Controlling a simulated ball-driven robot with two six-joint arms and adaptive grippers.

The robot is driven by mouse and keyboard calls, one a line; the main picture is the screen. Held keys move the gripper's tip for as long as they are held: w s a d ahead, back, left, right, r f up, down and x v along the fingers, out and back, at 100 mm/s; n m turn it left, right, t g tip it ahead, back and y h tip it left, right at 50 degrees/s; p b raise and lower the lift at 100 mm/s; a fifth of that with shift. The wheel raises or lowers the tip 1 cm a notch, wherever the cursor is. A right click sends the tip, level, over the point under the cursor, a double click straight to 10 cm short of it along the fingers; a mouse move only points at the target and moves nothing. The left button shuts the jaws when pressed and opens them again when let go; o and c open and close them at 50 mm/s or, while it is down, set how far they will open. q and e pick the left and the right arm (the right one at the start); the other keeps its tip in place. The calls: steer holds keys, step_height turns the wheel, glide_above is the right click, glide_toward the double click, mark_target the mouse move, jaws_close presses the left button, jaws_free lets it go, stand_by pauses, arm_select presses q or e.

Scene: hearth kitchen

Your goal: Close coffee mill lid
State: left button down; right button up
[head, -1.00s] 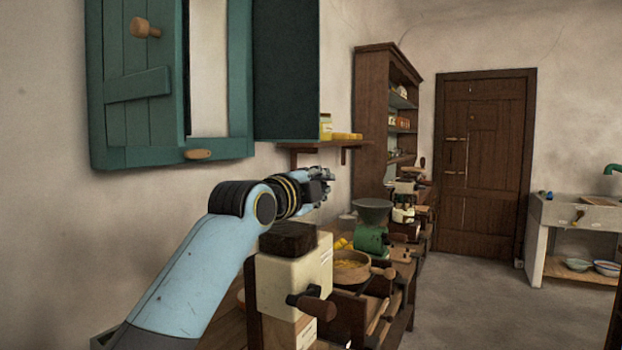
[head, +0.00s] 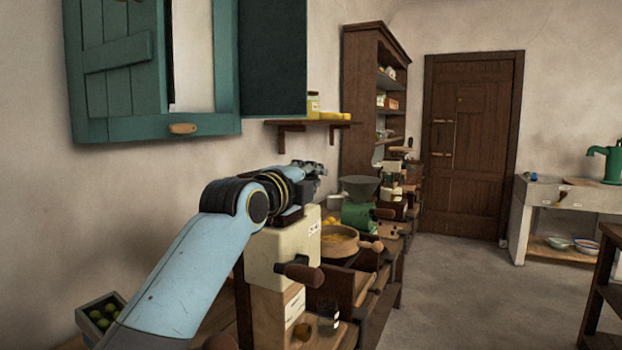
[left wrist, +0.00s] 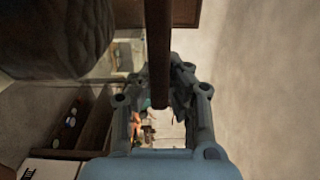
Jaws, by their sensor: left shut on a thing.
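The cream mill body (head: 282,250) with a side crank ending in a brown knob (head: 308,274) stands at the near end of the counter in the head view. My left wrist lies across its top and hides most of it. My left gripper (head: 317,168) points away from me, just above and beyond the mill. In the left wrist view, the gripper (left wrist: 160,118) is shut on a dark brown bar (left wrist: 158,50) seen edge-on between its fingers. I cannot tell for certain whether this bar is the lid. My right gripper is not in view.
A green mill with a grey hopper (head: 360,187) and a round wooden sieve (head: 338,241) stand just beyond. A crate of green fruit (head: 100,315) is at lower left. A teal shutter (head: 120,75) and shelf (head: 310,123) are on the wall.

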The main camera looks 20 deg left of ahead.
arm_select(q)
steer(key=shift+f, duration=0.2)
steer(key=c, duration=1.4)
jaws_free()
steer(key=s, duration=1.2)
steer(key=shift+a+r, duration=0.1)
steer(key=shift+a, duration=0.3)
